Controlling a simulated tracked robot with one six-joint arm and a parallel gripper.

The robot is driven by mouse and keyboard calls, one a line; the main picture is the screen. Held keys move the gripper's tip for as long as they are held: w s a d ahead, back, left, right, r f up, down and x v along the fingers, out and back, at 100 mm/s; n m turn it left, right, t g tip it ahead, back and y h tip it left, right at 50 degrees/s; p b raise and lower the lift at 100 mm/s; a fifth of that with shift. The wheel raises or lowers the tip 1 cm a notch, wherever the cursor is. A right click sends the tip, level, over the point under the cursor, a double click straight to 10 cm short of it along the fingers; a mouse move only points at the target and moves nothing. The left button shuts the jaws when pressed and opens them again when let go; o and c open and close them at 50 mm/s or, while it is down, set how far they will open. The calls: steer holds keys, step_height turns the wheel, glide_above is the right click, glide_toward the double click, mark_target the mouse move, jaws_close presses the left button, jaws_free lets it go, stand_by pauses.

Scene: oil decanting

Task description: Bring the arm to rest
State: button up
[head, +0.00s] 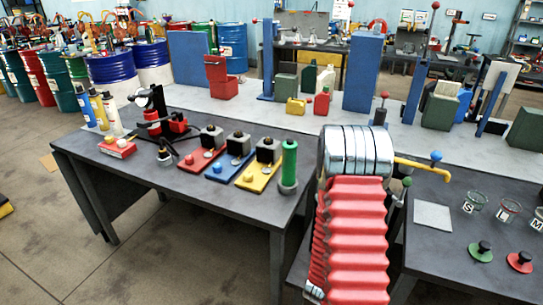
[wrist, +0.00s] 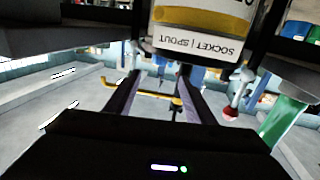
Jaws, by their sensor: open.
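My gripper (wrist: 158,82) shows in the wrist view as two dark fingers standing apart, with a clear gap between them. I see nothing held in it. A thin yellow pipe (wrist: 112,82) shows beyond the fingers; whether it touches them I cannot tell. In the head view my red bellows-covered arm rises at the right of centre, ending in a silver cylinder. The gripper itself is hidden there. A yellow pipe with a blue ball (head: 425,168) shows just right of the cylinder.
A dark table at the left holds red, blue and yellow bases (head: 228,167) and a green cylinder (head: 289,165). A right table holds marked glass cups (head: 508,207) and a grey plate (head: 433,215). A pale bench behind holds cans and a blue block (head: 362,72).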

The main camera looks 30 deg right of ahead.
steer(key=a+f+n+g+y, duration=0.1)
steer(key=a+f+g+y, duration=0.35)
steer(key=f, duration=0.95)
steer(key=w+a+r+n+y, duration=0.1)
steer(key=a+r+n+y, duration=0.15)
steer(key=a+y, duration=0.75)
steer(key=s+a+r+n, duration=0.3)
steer(key=a+r, duration=0.4)
steer(key=r, duration=0.3)
steer(key=s+a+r+n+t+y, duration=0.1)
steer(key=s+a+r+n, duration=0.2)
steer(key=a+r, duration=0.5)
steer(key=s+a+r+n, duration=0.3)
steer(key=s+a+r, duration=0.2)
steer(key=r, duration=0.8)
steer(key=a, duration=0.3)
steer(key=shift+r+t, duration=0.2)
steer(key=shift+t, duration=0.15)
